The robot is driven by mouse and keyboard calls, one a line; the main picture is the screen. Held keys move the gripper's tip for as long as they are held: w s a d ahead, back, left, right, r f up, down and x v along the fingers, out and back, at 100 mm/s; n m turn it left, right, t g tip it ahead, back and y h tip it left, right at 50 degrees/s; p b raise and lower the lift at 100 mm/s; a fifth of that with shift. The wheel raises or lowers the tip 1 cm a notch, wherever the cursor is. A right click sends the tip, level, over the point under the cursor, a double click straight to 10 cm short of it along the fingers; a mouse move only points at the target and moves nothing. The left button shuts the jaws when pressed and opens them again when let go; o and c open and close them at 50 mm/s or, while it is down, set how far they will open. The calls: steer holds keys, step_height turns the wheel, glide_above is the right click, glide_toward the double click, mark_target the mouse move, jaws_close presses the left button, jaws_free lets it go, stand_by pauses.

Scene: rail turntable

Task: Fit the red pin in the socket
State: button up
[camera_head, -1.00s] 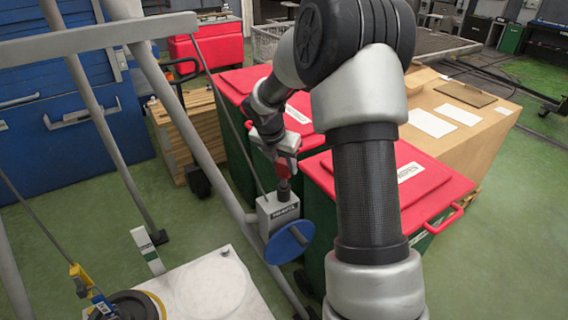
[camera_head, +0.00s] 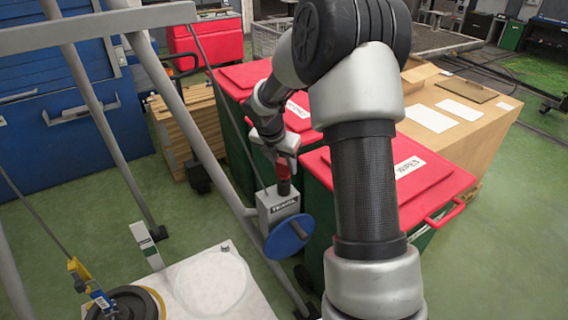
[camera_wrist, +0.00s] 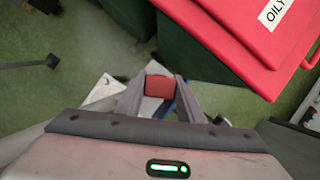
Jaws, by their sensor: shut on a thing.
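The red pin (camera_head: 284,171) is between the fingers of my gripper (camera_head: 284,164), which is shut on it, and points down. In the wrist view the pin's red end (camera_wrist: 160,86) shows between the two fingers. Below the red part, a short dark piece (camera_head: 284,188) stands over the top of a grey box (camera_head: 278,207) with a label on its front. I cannot tell if this dark piece is the pin's lower end or the socket's collar, nor how deep the pin sits. The socket opening is hidden.
A blue disc (camera_head: 289,240) is on the box's front. Grey frame bars (camera_head: 179,112) run close on the left. Green bins with red lids (camera_head: 398,190) stand behind and right. A white plate (camera_head: 222,285) with a black and yellow round part (camera_head: 138,303) is lower left.

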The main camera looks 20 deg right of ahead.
steer(key=shift+f+b, duration=0.5)
steer(key=shift+f, duration=0.35)
steer(key=o, duration=1.3)
steer(key=shift+c, duration=0.2)
steer(key=p+v, duration=0.1)
steer(key=v, duration=1.6)
steer(key=shift+r, duration=0.15)
steer(key=shift+a, duration=0.1)
